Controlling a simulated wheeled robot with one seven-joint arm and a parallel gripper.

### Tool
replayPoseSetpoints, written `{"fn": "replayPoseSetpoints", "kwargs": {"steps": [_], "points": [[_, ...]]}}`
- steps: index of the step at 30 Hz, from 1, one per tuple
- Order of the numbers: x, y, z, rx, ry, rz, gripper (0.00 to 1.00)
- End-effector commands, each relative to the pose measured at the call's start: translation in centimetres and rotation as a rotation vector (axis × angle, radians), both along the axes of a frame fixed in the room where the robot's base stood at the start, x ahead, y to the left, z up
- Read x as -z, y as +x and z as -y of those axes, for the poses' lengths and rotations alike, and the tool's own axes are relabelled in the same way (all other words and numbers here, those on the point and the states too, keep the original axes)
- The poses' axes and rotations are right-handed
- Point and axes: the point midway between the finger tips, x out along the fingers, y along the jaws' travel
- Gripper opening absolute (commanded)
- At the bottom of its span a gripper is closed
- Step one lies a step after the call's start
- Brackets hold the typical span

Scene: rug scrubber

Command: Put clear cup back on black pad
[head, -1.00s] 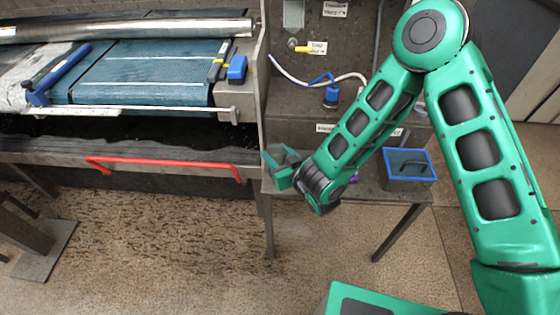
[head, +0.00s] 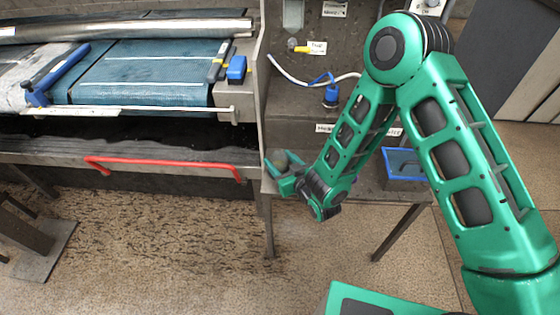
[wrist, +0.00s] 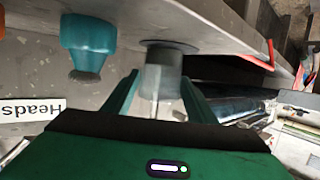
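The clear cup (wrist: 160,77) is a greyish see-through cylinder at the middle of the wrist view. My gripper (wrist: 160,82) has its two teal fingers on either side of the cup, and the cup fills the gap between the fingertips. The black pad (wrist: 178,46) is a dark round disc on the grey metal surface, partly hidden behind the cup's far end. The cup lines up with the pad; I cannot tell whether they touch. In the head view my gripper (head: 284,172) is at the left end of the metal table, and the pad cannot be made out.
A teal brush head (wrist: 88,40) stands beside the cup in the wrist view, near a "Heads" label (wrist: 30,109). In the head view, a blue-rimmed bin (head: 405,165) is right of my forearm. The scrubber's red handle (head: 165,162) is left of my gripper.

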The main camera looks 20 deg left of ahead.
Motion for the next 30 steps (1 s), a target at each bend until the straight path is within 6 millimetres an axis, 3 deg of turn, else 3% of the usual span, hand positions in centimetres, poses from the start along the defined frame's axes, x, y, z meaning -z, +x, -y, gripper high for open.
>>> {"fn": "replayPoseSetpoints", "kwargs": {"steps": [14, 30], "points": [[-0.1, -0.3, 0.4, 0.001, -0.001, 0.000, 0.63], [-1.7, -4.3, 4.6, 0.003, 0.000, -0.004, 0.63]]}}
